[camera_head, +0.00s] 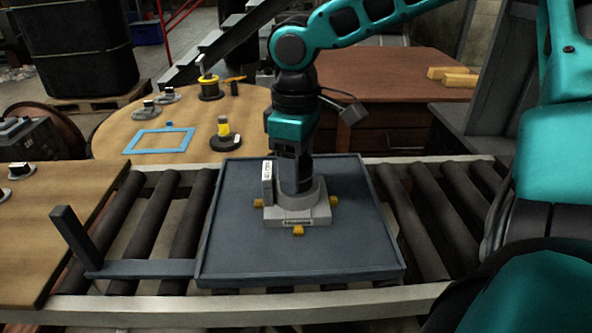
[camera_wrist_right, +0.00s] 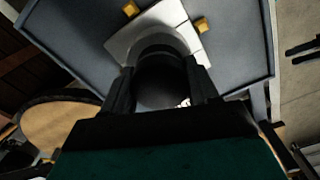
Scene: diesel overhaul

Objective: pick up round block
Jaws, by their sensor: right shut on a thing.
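The round block is a dark, round-ended piece (camera_wrist_right: 163,82) between my right fingers in the wrist view. It stands in or just above a light grey holder (camera_head: 297,217) with small yellow tabs. My right gripper (camera_head: 297,185) points down over the holder and is shut on the block, one finger on each side. In the head view the fingers and block merge into one dark shape. I cannot tell whether the block still touches the holder. My left gripper is not in view.
The holder sits on a dark blue-grey tray (camera_head: 235,262) on a roller conveyor (camera_head: 155,215). A white-labelled upright piece (camera_head: 267,183) stands close beside the gripper. A round wooden table (camera_head: 110,135) with small parts is behind. A dark L-shaped bar (camera_head: 145,268) lies left of the tray.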

